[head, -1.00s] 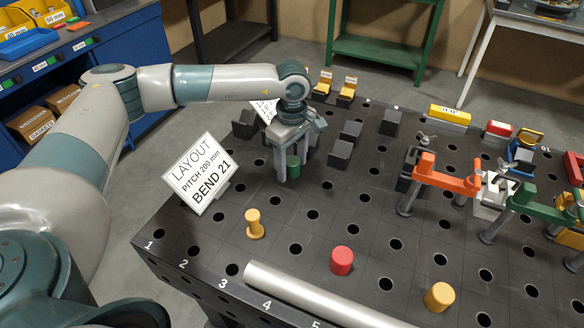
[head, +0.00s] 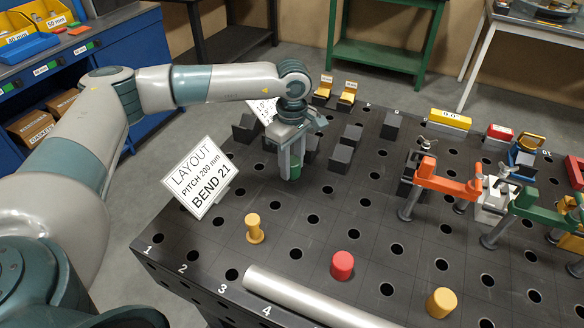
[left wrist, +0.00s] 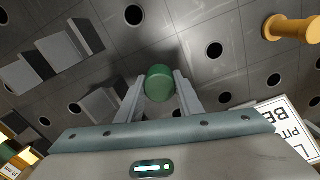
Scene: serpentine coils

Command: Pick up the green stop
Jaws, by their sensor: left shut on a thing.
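The green stop (head: 295,168) is a short green cylinder between the fingers of my left gripper (head: 290,170), over the back left part of the dark table. In the left wrist view the round green top of the stop (left wrist: 160,82) sits between the two fingertips (left wrist: 160,90). My left gripper is shut on it. Whether the stop's lower end is clear of the table is hard to tell. My right gripper is not in view.
The perforated table (head: 300,220) holds a yellow stop (head: 254,229), a red stop (head: 342,265), another yellow stop (head: 440,302) and a steel tube (head: 310,299). Dark blocks (head: 341,157) stand close by the gripper. A layout sign (head: 201,177) stands to the left. Clamps (head: 446,180) stand at right.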

